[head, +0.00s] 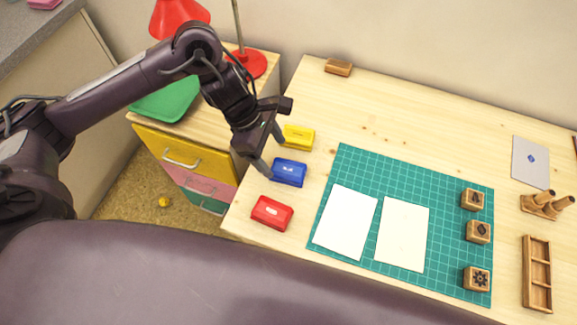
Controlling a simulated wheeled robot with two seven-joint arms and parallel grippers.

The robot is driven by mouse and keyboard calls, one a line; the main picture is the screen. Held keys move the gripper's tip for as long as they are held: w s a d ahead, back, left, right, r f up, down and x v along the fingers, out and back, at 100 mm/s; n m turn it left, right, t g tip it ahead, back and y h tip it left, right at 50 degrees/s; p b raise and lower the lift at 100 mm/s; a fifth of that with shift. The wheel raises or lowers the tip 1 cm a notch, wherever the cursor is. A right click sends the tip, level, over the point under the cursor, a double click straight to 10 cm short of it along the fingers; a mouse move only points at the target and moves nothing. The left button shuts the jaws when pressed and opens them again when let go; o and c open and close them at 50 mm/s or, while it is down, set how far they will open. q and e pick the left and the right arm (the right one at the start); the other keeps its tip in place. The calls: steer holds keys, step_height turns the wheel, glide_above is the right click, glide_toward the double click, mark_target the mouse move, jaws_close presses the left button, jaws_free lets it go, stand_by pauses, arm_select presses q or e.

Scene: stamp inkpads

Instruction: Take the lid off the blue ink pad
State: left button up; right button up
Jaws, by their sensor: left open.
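The blue ink pad (289,173) lies on the wooden table near its left edge, between a yellow ink pad (298,137) and a red ink pad (272,212). Its blue lid appears to be on, with a small pale mark on top. My left gripper (272,153) is open and empty, pointing down just to the left of and above the blue pad. One finger is near the pad's left side; I cannot tell whether it touches. My right gripper is not in view.
A green cutting mat (338,172) with two blank sheets (345,222) lies to the right. Several wooden stamps (478,231) stand on the mat's right side. A red lamp (252,64) and green tray (166,101) are on the drawer cabinet at left.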

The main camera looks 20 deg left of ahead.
mark_target(282, 167)
arm_select(q)
steer(key=x, duration=0.4)
steer(key=shift+s+d+f+p, duration=0.1)
steer(key=shift+s+f+p, duration=0.05)
steer(key=shift+p, duration=0.25)
steer(key=shift+c, duration=0.3)
steer(key=c, duration=1)
